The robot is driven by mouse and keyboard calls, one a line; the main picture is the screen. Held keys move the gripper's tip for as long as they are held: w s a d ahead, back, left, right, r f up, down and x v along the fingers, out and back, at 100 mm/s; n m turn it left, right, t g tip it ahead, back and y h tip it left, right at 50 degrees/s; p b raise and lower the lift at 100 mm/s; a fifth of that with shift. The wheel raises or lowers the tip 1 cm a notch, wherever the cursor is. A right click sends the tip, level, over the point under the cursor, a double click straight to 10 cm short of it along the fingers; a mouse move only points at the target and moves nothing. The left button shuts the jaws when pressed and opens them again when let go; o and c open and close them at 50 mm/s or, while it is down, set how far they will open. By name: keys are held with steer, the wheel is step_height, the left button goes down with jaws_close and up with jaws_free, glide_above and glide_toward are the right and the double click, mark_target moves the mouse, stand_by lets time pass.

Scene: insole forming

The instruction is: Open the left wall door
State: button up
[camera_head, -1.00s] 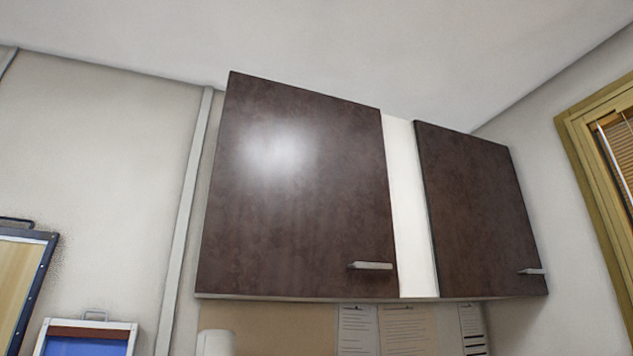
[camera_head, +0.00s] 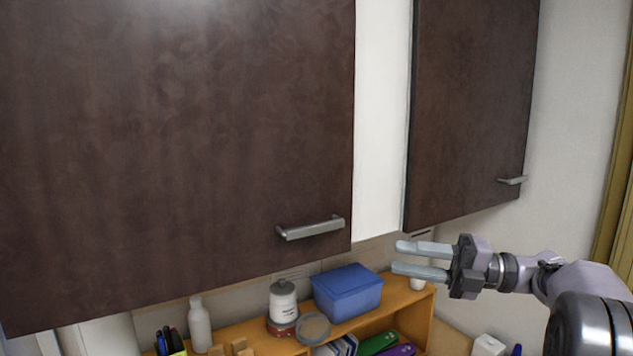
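The left wall door (camera_head: 170,150) is a dark brown cabinet door and looks shut. Its silver bar handle (camera_head: 310,229) is near the lower right corner. My gripper (camera_head: 398,258) is in the lower right of the view, to the right of and below the handle. Its two pale fingers point left and are apart, with nothing between them. It does not touch the handle or the door.
The right wall door (camera_head: 470,110), with its own handle (camera_head: 513,180), hangs beyond a white panel (camera_head: 380,120). Below is a wooden shelf (camera_head: 412,312) with a blue box (camera_head: 347,291), a white jar (camera_head: 283,301) and a white bottle (camera_head: 199,325).

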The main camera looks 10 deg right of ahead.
steer(key=d+r+m, duration=0.1)
steer(key=d+r, duration=0.1)
glide_toward(319, 229)
steer(key=shift+t, duration=0.4)
steer(key=p+x, duration=0.1)
steer(key=x, duration=0.3)
steer(key=p+x, duration=0.1)
steer(key=x, duration=0.3)
steer(key=shift+s+a+f+p, duration=0.1)
steer(key=shift+a+f+p, duration=0.05)
steer(key=shift+a+p, duration=0.2)
steer(key=shift+w+a, duration=0.25)
steer(key=shift+w, duration=0.05)
steer(key=shift+s, duration=0.1)
jaws_close()
